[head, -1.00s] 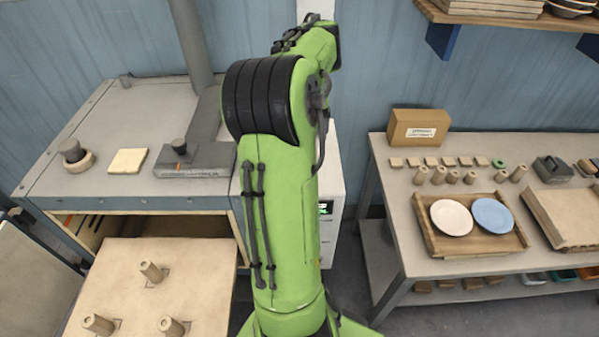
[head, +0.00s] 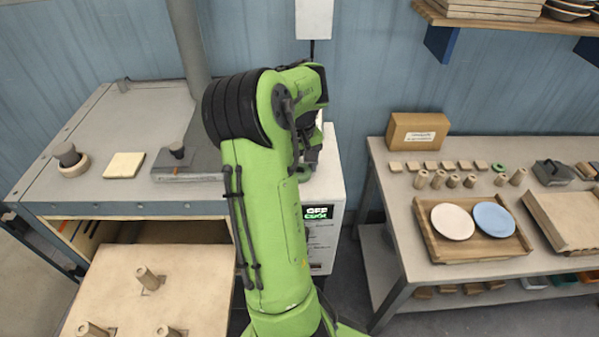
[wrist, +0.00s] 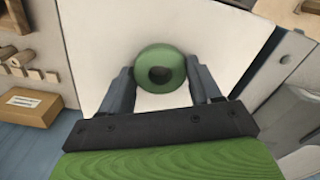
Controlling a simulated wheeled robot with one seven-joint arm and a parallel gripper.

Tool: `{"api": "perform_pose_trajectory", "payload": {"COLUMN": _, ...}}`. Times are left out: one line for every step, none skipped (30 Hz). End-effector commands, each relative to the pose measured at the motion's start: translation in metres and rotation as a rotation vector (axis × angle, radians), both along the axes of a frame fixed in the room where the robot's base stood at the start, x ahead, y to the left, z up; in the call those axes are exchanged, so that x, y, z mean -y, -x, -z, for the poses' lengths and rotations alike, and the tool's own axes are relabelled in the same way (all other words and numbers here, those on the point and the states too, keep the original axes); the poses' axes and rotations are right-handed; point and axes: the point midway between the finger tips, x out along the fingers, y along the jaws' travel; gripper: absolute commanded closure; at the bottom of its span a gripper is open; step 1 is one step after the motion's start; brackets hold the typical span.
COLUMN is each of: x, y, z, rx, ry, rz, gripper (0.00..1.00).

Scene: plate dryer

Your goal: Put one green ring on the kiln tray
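A green ring (wrist: 160,62) sits between the two fingers of my gripper (wrist: 161,75) in the wrist view, its sides against both fingers. A pale surface lies behind it. In the head view my arm hides most of the gripper, near the white control cabinet. The kiln tray (head: 205,270), a pale board at the lower left, bears several upright pale posts. Another green ring (head: 499,167) lies on the right table, at the end of a row of small tiles.
The grey kiln top (head: 130,190) stands behind the tray. The white cabinet (head: 325,180) with a lit display stands right of it.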

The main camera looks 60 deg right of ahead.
Motion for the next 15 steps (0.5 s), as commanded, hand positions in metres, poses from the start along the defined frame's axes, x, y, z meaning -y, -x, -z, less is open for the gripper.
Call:
{"api": "perform_pose_trajectory", "payload": {"x": 0.0, "y": 0.0, "z": 0.0, "rx": 0.0, "ry": 0.0, "rz": 0.0, "gripper": 0.48}}
{"api": "perform_pose_trajectory", "payload": {"x": 0.0, "y": 0.0, "z": 0.0, "rx": 0.0, "ry": 0.0, "rz": 0.0, "gripper": 0.53}}
{"api": "perform_pose_trajectory", "payload": {"x": 0.0, "y": 0.0, "z": 0.0, "rx": 0.0, "ry": 0.0, "rz": 0.0, "gripper": 0.59}}
{"api": "perform_pose_trajectory", "payload": {"x": 0.0, "y": 0.0, "z": 0.0, "rx": 0.0, "ry": 0.0, "rz": 0.0, "gripper": 0.64}}
{"api": "perform_pose_trajectory", "payload": {"x": 0.0, "y": 0.0, "z": 0.0, "rx": 0.0, "ry": 0.0, "rz": 0.0, "gripper": 0.67}}
{"api": "perform_pose_trajectory", "payload": {"x": 0.0, "y": 0.0, "z": 0.0, "rx": 0.0, "ry": 0.0, "rz": 0.0, "gripper": 0.72}}
{"api": "perform_pose_trajectory", "payload": {"x": 0.0, "y": 0.0, "z": 0.0, "rx": 0.0, "ry": 0.0, "rz": 0.0, "gripper": 0.72}}
{"api": "perform_pose_trajectory", "payload": {"x": 0.0, "y": 0.0, "z": 0.0, "rx": 0.0, "ry": 0.0, "rz": 0.0, "gripper": 0.72}}
{"api": "perform_pose_trajectory", "payload": {"x": 0.0, "y": 0.0, "z": 0.0, "rx": 0.0, "ry": 0.0, "rz": 0.0, "gripper": 0.72}}
{"api": "perform_pose_trajectory", "payload": {"x": 0.0, "y": 0.0, "z": 0.0, "rx": 0.0, "ry": 0.0, "rz": 0.0, "gripper": 0.72}}
{"api": "perform_pose_trajectory", "payload": {"x": 0.0, "y": 0.0, "z": -0.001, "rx": 0.001, "ry": 0.001, "rz": 0.0, "gripper": 0.72}}
{"api": "perform_pose_trajectory", "payload": {"x": 0.0, "y": 0.0, "z": -0.004, "rx": 0.002, "ry": 0.001, "rz": 0.0, "gripper": 0.72}}
{"api": "perform_pose_trajectory", "payload": {"x": 0.0, "y": -0.001, "z": -0.007, "rx": 0.002, "ry": 0.002, "rz": 0.0, "gripper": 0.72}}
{"api": "perform_pose_trajectory", "payload": {"x": 0.0, "y": -0.001, "z": -0.012, "rx": 0.003, "ry": 0.003, "rz": -0.001, "gripper": 0.72}}
{"api": "perform_pose_trajectory", "payload": {"x": 0.001, "y": 0.0, "z": -0.021, "rx": 0.004, "ry": 0.005, "rz": -0.001, "gripper": 0.72}}
